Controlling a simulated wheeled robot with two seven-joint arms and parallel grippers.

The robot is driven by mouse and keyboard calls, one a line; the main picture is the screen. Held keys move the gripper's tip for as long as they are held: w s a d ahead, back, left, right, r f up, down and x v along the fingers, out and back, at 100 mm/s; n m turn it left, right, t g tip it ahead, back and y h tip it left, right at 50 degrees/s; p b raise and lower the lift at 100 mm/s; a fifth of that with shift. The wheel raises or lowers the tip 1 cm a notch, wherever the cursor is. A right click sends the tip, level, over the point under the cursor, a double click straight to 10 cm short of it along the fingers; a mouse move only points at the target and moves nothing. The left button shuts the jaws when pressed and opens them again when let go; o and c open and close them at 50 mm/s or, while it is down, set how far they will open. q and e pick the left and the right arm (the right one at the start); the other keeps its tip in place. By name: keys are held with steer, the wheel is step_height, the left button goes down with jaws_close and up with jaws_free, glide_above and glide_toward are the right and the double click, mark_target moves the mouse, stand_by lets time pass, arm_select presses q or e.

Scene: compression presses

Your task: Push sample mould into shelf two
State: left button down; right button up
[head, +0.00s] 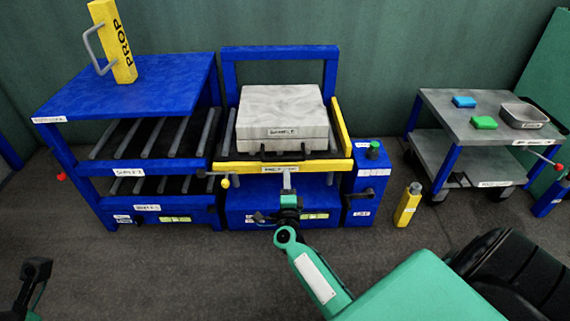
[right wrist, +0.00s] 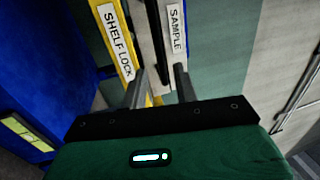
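My right gripper (head: 288,182) is at the table's yellow front bar (head: 330,166), below the mould's handle. Its fingers (right wrist: 160,88) are apart, with no object clearly held. My left gripper (head: 35,270) shows only partly at the lower left.
A yellow prop (head: 122,45) stands on the blue rack top (head: 170,85). A blue control box (head: 370,180) and a yellow bottle-like object (head: 408,204) are right of the table. A grey cart (head: 455,112) holds small items. The floor before the rack is clear.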

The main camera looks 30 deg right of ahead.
mark_target(285, 159)
steer(key=b+x, duration=0.2)
steer(key=x, duration=0.6)
steer(key=shift+w+d, duration=0.15)
jaws_close()
